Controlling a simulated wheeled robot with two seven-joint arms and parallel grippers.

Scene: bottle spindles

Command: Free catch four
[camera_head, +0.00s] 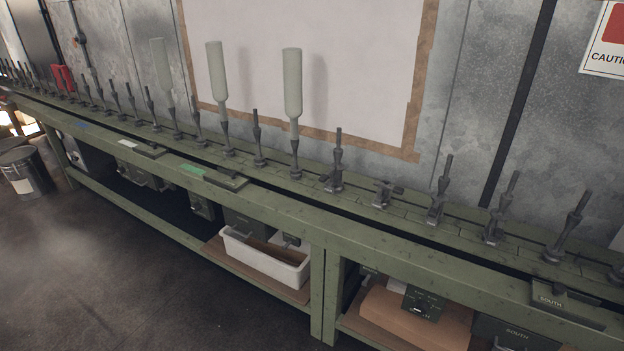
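A long green bench (280,215) runs along the wall from far left to near right, carrying a row of dark upright spindles. Two pale green bottles stand upside down on spindles, one left of centre (216,72) and one near the middle (292,84). A fainter, see-through bottle (162,66) shows further left. Bare spindles stand between and beside them, such as one (257,138) between the two clear bottles and one (441,190) at right. At one right-hand position is a low, short dark fitting (382,194). Neither of my grippers is in view.
A white bin (265,262) and a brown box (415,315) sit on the lower shelf. Dark boxes (558,301) are fixed along the bench front. A grey bucket (24,172) stands on the floor at left. Floor in front is clear.

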